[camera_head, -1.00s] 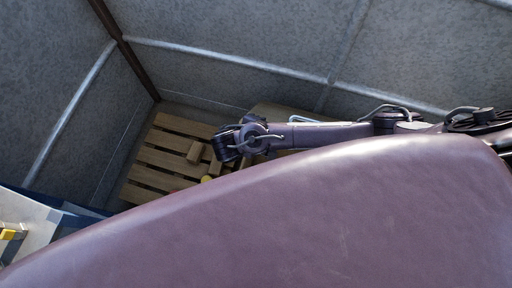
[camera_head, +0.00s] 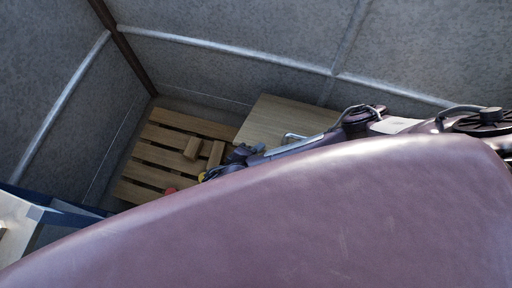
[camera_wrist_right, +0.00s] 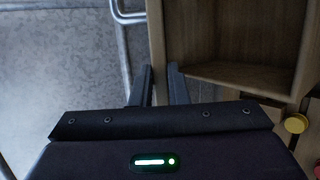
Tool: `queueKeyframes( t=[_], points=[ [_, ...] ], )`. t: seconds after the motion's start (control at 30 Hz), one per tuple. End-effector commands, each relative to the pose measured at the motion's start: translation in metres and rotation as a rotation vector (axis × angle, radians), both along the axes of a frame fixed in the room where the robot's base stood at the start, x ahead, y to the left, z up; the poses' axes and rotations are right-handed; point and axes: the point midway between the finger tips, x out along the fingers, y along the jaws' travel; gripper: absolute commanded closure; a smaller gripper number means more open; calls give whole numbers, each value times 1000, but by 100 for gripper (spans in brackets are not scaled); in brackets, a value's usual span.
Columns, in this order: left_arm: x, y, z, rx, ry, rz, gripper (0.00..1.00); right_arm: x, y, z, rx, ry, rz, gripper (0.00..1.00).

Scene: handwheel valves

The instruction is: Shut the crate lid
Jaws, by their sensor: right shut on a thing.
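The wooden crate lid (camera_head: 280,116) shows as a pale panel with a metal handle (camera_head: 292,137) at the pallet's far right. In the right wrist view the lid (camera_wrist_right: 156,45) is seen nearly edge-on, its handle (camera_wrist_right: 125,14) on the left side. The open wooden crate (camera_wrist_right: 246,77) is to its right. The lid stands open, away from the crate's mouth. My right gripper (camera_wrist_right: 158,82) has one finger on each side of the lid's edge and is shut on it. In the head view the right gripper (camera_head: 240,154) is partly hidden behind my body. My left gripper is not seen.
Grey metal walls (camera_head: 230,45) close in the back and left. A blue-edged pale surface (camera_head: 18,215) is at lower left.

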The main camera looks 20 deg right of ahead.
Motion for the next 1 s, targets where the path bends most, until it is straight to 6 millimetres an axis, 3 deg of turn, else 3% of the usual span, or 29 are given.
queueKeyframes(
  t=[0.1, 0.13, 0.3, 0.57, 1.0],
  points=[
    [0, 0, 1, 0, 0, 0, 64, -5, 4, -10, -21, -21, 1, 100],
    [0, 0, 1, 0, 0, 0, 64, -4, 3, -9, -19, -21, -1, 82],
    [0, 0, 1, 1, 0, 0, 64, -5, 3, -9, -17, -18, -1, 60],
    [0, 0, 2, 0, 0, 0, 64, -5, 4, -8, -15, -18, 0, 60],
    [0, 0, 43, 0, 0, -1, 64, -24, 33, 16, -15, -17, 1, 60]
  ],
)
